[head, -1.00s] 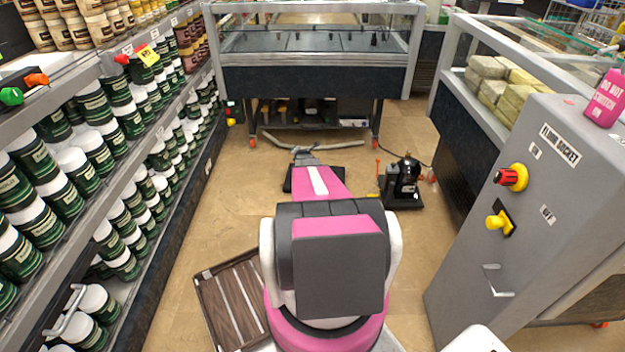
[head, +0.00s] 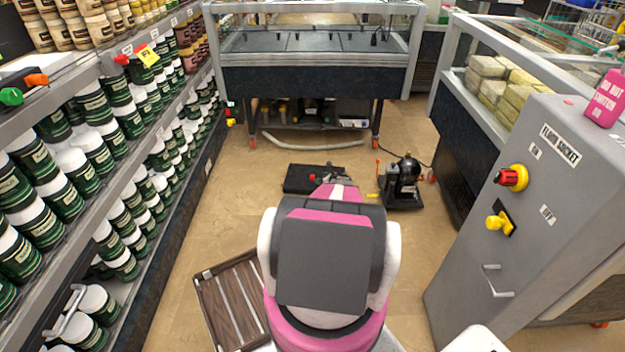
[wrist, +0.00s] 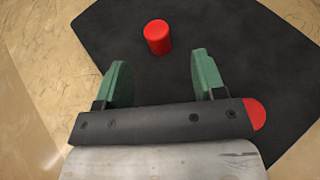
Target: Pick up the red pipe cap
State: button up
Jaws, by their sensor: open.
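In the wrist view, the red pipe cap (wrist: 158,37) is a short red cylinder standing on a black mat (wrist: 110,30). My gripper (wrist: 161,60) is open, with its two green fingers apart and nothing between them. The cap lies just beyond the fingertips, roughly midway between them. A second red rounded thing (wrist: 256,114) shows partly at the right end of the gripper's body, the rest hidden.
A black pump (head: 404,180) stands on the floor right of the mat. A brown slatted tray (head: 232,300) lies near my base. Shelves of green cans (head: 95,150) line the left. A grey cabinet (head: 540,220) stands on the right.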

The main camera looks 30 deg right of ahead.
aim_at(313, 176)
jog(key=x, duration=0.6)
jog(key=shift+w+a+r, duration=0.25)
jog(key=shift+c, duration=0.3)
jog(key=c, duration=0.9)
